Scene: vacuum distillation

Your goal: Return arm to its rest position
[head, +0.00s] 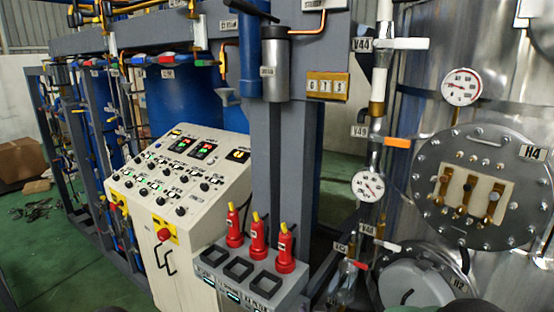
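Neither of my grippers can be made out in the head view. Dark rounded shapes cut the bottom edge at the lower right, and I cannot tell what they are. The task names no object apart from the arm. Ahead stands a white control panel (182,175) with knobs, displays and a red emergency button. Three red bottles with yellow tips, one of them the right red bottle (285,252), stand upright on a grey holder (243,275) with square sockets in front.
A grey steel post (268,150) rises behind the bottles. At right is a metal tank (425,95) with a bolted flange labelled H4 (483,188), gauges and valves V44 and V49. A cardboard box (20,158) lies at far left. Green floor (75,255) shows at lower left.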

